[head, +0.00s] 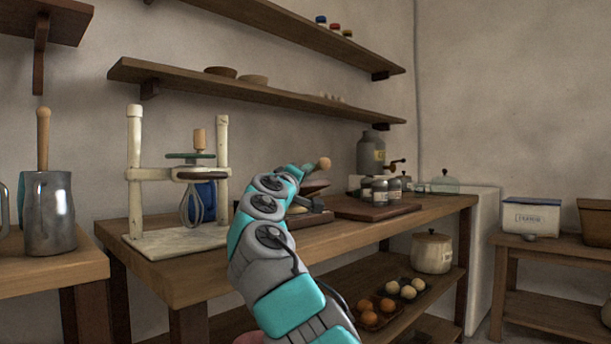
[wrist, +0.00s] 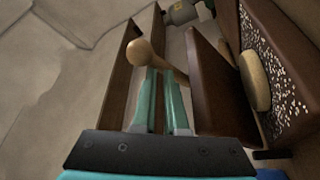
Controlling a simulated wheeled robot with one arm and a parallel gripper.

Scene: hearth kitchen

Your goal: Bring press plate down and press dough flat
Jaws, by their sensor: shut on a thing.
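My gripper (wrist: 162,78) is shut on the wooden handle (wrist: 143,53) of the press, with the handle's round knob sticking out beyond the fingers; the knob also shows in the head view (head: 324,163). The brown press plate (wrist: 212,85) is raised, standing apart from the press base (wrist: 303,48). The pale, rounded dough (wrist: 255,82) sits on the white-speckled face of the base. In the head view, the press is on the wooden counter, partly hidden by my arm, and the plate (head: 316,187) tilts above the dough (head: 300,211).
A white frame (head: 135,170) with a whisk stands left of the press. Jars (head: 380,190) on a dark board (head: 375,211) stand to its right. Wall shelves (head: 255,89) hang above. A metal jug (head: 48,215) stands on the left table.

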